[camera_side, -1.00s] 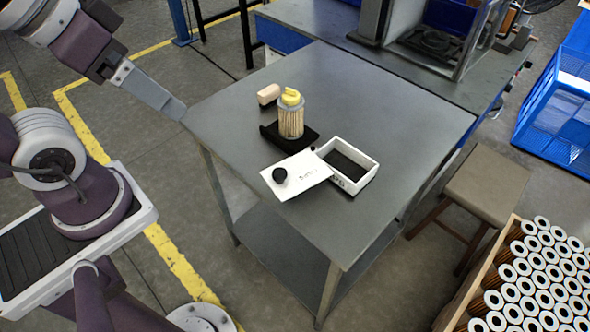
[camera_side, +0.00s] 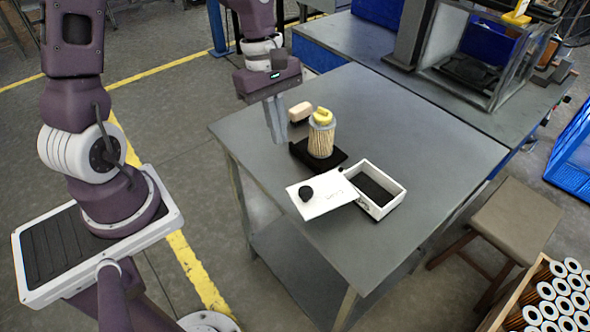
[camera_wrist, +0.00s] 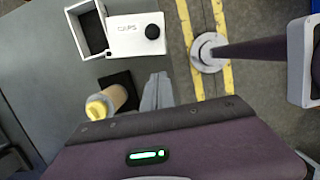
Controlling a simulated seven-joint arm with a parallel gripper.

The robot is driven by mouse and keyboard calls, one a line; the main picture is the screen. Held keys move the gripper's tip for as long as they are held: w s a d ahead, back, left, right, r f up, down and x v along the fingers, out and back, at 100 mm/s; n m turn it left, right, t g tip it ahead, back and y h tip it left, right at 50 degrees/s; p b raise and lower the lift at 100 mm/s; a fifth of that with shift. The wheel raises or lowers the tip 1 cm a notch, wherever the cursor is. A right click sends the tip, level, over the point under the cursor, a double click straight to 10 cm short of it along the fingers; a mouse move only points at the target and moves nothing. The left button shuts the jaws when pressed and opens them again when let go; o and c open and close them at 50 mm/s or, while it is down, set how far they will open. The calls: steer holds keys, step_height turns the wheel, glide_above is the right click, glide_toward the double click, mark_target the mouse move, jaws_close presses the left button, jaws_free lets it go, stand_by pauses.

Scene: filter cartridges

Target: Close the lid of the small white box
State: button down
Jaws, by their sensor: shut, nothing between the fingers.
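The small white box (camera_side: 394,204) stands open on the metal table, with a dark inside. Its white lid (camera_side: 325,203) is swung out to the left and bears a black knob (camera_side: 306,193). In the wrist view the box (camera_wrist: 76,38) and the lid (camera_wrist: 128,47), which carries lettering, show at the top. My gripper (camera_side: 275,138) is shut and empty, pointing down above the table's left part, behind and left of the lid. Its fingers (camera_wrist: 157,90) also show in the wrist view, apart from the lid.
A pleated filter cartridge (camera_side: 321,140) with a yellow top stands on a black tray (camera_side: 333,163) behind the lid. A tan block (camera_side: 300,111) lies behind it. The table (camera_side: 430,135) is clear to the right. A stool (camera_side: 503,228) and a crate of cartridges (camera_side: 552,300) stand at the right.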

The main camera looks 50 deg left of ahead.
glide_toward(295, 189)
step_height(295, 189, down, 3)
steer(key=a, duration=0.2)
steer(key=d, duration=0.1)
steer(key=d+f, duration=0.1)
steer(key=d, duration=0.1)
steer(key=shift+d, duration=0.2)
steer(key=shift+d+f, duration=0.15)
steer(key=shift+d, duration=0.25)
